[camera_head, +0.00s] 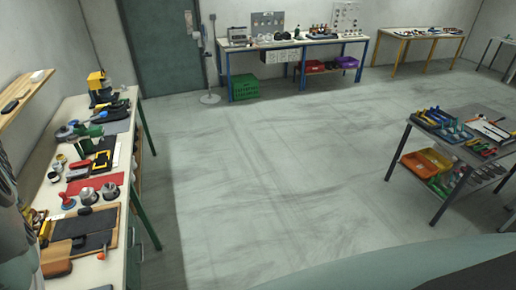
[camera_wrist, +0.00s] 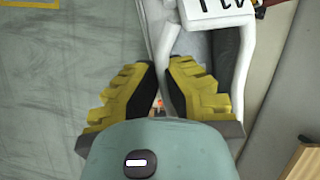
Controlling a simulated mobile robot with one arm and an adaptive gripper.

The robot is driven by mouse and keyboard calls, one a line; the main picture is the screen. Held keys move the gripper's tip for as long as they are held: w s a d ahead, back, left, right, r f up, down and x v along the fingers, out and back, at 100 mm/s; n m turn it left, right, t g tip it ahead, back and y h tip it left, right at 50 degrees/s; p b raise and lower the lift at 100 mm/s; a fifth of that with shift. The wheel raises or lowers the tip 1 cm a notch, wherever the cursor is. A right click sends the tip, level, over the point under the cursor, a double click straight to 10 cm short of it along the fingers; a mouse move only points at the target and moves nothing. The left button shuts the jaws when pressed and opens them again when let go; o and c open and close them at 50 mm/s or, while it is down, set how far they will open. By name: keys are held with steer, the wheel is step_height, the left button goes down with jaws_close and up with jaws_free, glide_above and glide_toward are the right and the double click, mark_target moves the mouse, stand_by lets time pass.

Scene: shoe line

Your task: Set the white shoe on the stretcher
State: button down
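I do not see the white shoe in either view, and I cannot pick out the stretcher. My gripper (camera_wrist: 161,67) shows in the wrist view with two yellow and black fingers. A white tubular frame (camera_wrist: 245,45) lies beyond the fingers. A white plate with black characters (camera_wrist: 216,8) is at its top. A small orange thing, too small to identify, shows through the gap. My gripper is not visible in the head view.
A cluttered bench (camera_head: 98,275) runs along the left, with a wooden shelf (camera_head: 28,88) above. A tool table (camera_head: 408,122) stands at the right. A blue-legged bench (camera_head: 229,75) with a green crate (camera_head: 245,87) is at the back. The middle floor is clear.

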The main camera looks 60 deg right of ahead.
steer(key=shift+w+a+f+m+p, duration=0.1)
steer(key=shift+m+p, duration=0.3)
steer(key=shift+p, duration=0.05)
steer(key=shift+a+p, duration=0.1)
steer(key=shift+p, duration=0.2)
steer(key=shift+w+a+f+m+t+y+p, duration=0.15)
steer(key=shift+a+f+m+t+y+p, duration=0.3)
steer(key=shift+m, duration=0.45)
steer(key=shift+f, duration=0.15)
steer(key=shift+a, duration=0.25)
steer(key=shift+w+a+f+m, duration=0.15)
steer(key=shift+w+f+m, duration=0.1)
steer(key=shift+w+m, duration=0.25)
steer(key=shift+s+f+m+p, duration=0.2)
steer(key=shift+f+m+p, duration=0.15)
steer(key=shift+f+m, duration=0.05)
steer(key=shift+w+a+f+t+y, duration=0.1)
steer(key=shift+t+y, duration=0.15)
steer(key=shift+f+m, duration=0.15)
steer(key=shift+m, duration=0.15)
